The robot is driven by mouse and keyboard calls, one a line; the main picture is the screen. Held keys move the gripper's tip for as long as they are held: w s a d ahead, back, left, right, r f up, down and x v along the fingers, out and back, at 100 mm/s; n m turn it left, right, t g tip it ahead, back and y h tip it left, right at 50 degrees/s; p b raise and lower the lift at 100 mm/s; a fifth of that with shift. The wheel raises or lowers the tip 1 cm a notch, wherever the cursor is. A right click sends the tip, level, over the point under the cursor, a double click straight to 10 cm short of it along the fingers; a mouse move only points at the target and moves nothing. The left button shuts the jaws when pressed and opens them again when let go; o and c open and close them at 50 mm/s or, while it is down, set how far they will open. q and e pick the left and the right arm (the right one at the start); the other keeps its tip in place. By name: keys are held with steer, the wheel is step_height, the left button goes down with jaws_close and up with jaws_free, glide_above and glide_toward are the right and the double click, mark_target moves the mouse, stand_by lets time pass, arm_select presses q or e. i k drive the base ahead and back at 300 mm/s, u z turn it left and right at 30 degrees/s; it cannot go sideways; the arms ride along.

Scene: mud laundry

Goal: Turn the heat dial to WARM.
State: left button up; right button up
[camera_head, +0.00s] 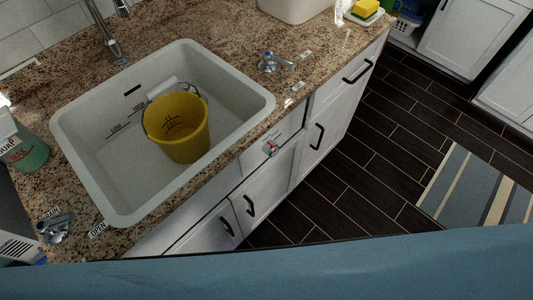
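A small round dial with a red mark (270,148) sits on the white cabinet front just below the counter edge, right of the sink. It looks like the heat dial, but its lettering and exact setting are too small to read. A metal lever with a blue top (268,62) stands on the counter behind the sink's right corner, with small labels beside it. Neither of my grippers is in view, so nothing is seen touching the dial.
A white sink (85,170) holds a yellow bucket (178,140). A drain lever (55,228) and a green bottle (30,155) are at left. A yellow sponge (365,7) is at the back right. Black cabinet handles (318,137) stick out below the counter. The dark floor (340,195) is clear.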

mark_target(271, 148)
steer(key=u, duration=1.3)
steer(key=k, duration=0.65)
steer(key=z, duration=1.15)
steer(key=i, duration=0.5)
